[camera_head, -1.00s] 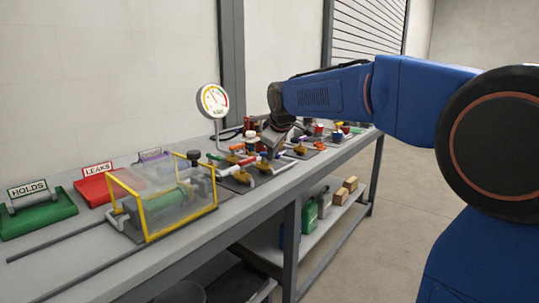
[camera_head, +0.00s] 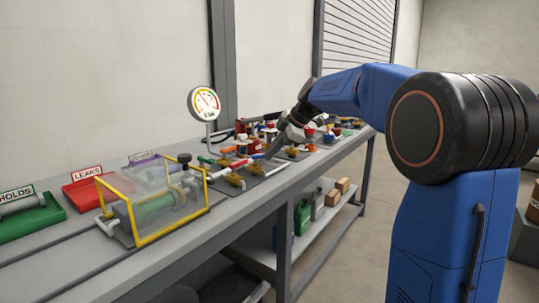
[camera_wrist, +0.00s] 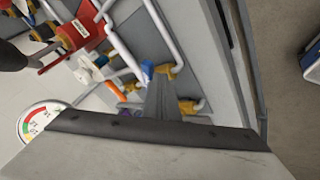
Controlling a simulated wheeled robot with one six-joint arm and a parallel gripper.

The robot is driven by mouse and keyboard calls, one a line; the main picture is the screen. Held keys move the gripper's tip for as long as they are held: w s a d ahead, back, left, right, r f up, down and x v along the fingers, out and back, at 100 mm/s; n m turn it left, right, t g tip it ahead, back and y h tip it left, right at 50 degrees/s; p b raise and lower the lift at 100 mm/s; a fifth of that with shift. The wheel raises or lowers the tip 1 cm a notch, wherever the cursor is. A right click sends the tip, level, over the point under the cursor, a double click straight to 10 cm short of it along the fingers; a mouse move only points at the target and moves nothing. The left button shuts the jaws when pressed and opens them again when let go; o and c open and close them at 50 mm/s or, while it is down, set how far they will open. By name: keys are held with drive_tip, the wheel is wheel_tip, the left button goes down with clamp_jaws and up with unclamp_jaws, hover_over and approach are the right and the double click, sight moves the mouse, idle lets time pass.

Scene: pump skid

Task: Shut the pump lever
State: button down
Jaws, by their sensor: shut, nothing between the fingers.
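Several coloured lever handles on brass valves sit on the bench. I cannot tell which one is the pump lever. My gripper (camera_head: 271,153) points down-left over the valves, shut and empty. In the wrist view my gripper (camera_wrist: 160,82) hides part of the pipework, and a blue handle (camera_wrist: 147,70) shows right beside its tip. An orange handle (camera_wrist: 116,92) lies left of it. I cannot tell whether the gripper touches anything.
A pressure gauge (camera_head: 204,104) stands behind the valves and shows in the wrist view (camera_wrist: 40,121). The bench's front strip is clear.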

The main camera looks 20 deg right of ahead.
drive_tip(key=w+n+g, duration=0.1)
drive_tip(key=d+n+y, duration=0.1)
drive_tip(key=n, duration=0.1)
drive_tip(key=shift+w+n+g, duration=0.3)
drive_tip(key=shift+w+g, duration=0.1)
drive_tip(key=shift+s+a, duration=0.1)
drive_tip(key=shift+s, duration=0.05)
drive_tip(key=shift+a, duration=0.2)
drive_tip(key=shift+a, duration=0.55)
